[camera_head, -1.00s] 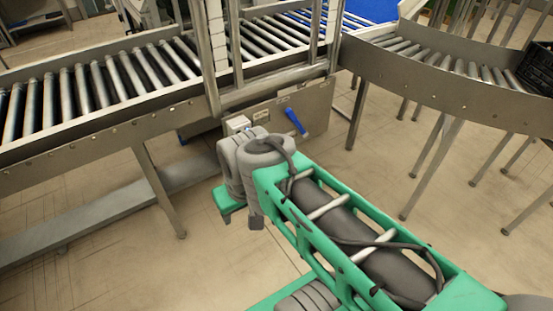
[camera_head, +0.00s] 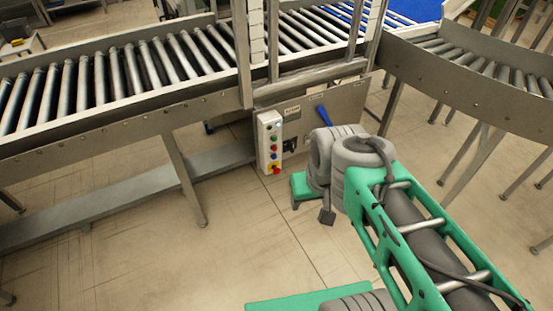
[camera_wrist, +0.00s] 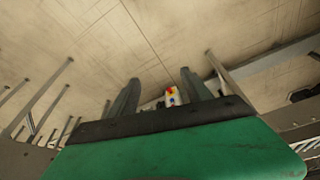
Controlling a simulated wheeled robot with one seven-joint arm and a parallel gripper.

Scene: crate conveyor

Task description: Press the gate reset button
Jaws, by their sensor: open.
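A pale control box (camera_head: 269,142) with a column of coloured buttons stands at the front of the conveyor's gate section, below the rollers. Green, red and blue buttons show, with a red knob on yellow (camera_head: 275,169) at the bottom. I cannot read which one is the gate reset button. In the wrist view the box (camera_wrist: 177,93) appears upside down and small, beyond my gripper (camera_wrist: 160,77). My gripper's two dark fingers are apart with nothing held between them. In the head view my arm is right of the box, and the fingers cannot be clearly made out.
A roller conveyor (camera_head: 120,125) runs along the left and back, with metal legs. A curved roller section (camera_head: 480,90) is at the right. A grey panel with a blue handle (camera_head: 323,116) is right of the box. The floor (camera_head: 150,250) in front is clear.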

